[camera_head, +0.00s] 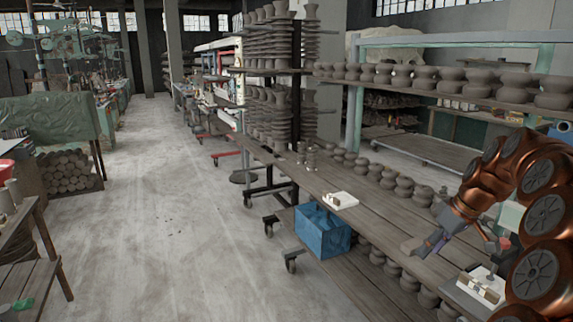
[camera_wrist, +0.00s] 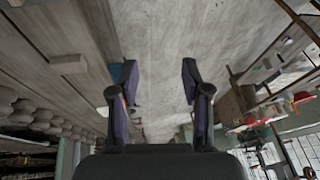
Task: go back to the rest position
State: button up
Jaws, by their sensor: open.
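My gripper (camera_head: 424,246) is at the end of my copper-coloured arm, on the right of the head view, over or beside the long wooden bench (camera_head: 375,222). In the wrist view, my gripper (camera_wrist: 160,78) has its two dark purple-grey fingers spread apart. Nothing is between them but distant grey floor, so it is open and empty. A white tray (camera_head: 346,200) with small pieces on it lies on the bench, left of my gripper. A second white tray (camera_head: 472,287) with pieces lies near the bottom right, close to my arm.
Rows of grey clay pots (camera_head: 388,181) stand along the bench's back edge, with more on the shelf (camera_head: 420,91) behind. A blue crate (camera_head: 322,232) sits below the bench. The concrete floor (camera_head: 165,215) to the left is clear. A wooden table (camera_head: 25,284) stands at the lower left.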

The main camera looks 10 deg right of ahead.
jog(key=s+a+g, duration=0.1)
jog(key=s+a, duration=0.3)
jog(key=a, duration=0.3)
jog(key=s+a+g+p, duration=0.1)
jog(key=s+a, duration=0.3)
jog(key=a, duration=0.3)
jog(key=s+a+g, duration=0.1)
jog(key=s+a, duration=0.3)
jog(key=a, duration=0.3)
jog(key=s+a+f+m+g+h, duration=0.1)
jog(key=s+a+f+m, duration=0.1)
jog(key=s, duration=0.8)
jog(key=s+a+f+m+h+p, duration=0.1)
jog(key=s+a+f+m, duration=0.1)
jog(key=s, duration=0.8)
jog(key=shift+s+a+f+g+h+p, duration=0.3)
jog(key=shift+s+a+f+g+h, duration=0.1)
jog(key=shift+a+f, duration=0.35)
